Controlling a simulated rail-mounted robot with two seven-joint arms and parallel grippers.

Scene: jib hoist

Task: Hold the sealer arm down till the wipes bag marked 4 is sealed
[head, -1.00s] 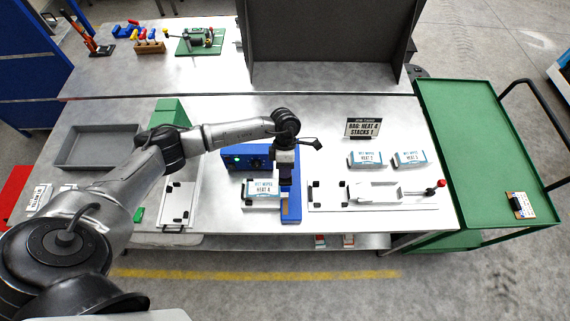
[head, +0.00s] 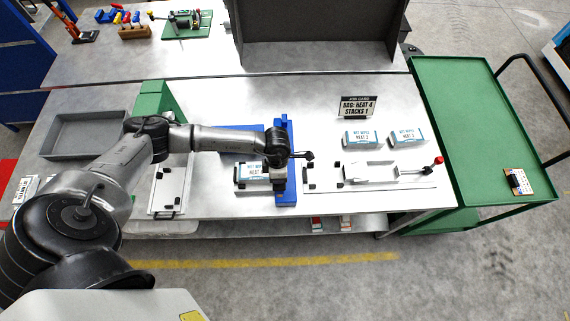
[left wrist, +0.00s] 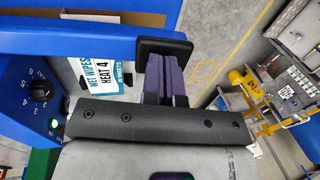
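The wipes bag marked 4 (head: 248,176) lies at the blue sealer; its "HEAT 4" label (left wrist: 98,67) reads clearly in the left wrist view. The blue sealer arm (left wrist: 60,40) runs across that view to a black end pad (left wrist: 152,46). My left gripper (head: 278,184) is over the sealer arm's front part. In the left wrist view, its purple fingers (left wrist: 165,62) are together, with their tips at the black pad; they look to touch it. The sealer's dial (left wrist: 41,91) and a green light (left wrist: 55,124) show. My right gripper is out of view.
A job card (head: 358,106) reads heat 4, stacks 1. Two more wipes bags, heat 2 (head: 360,138) and heat 3 (head: 405,138), stand right of the sealer. A fixture with a red knob (head: 438,160) lies before them. A green cart (head: 465,130) stands at right.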

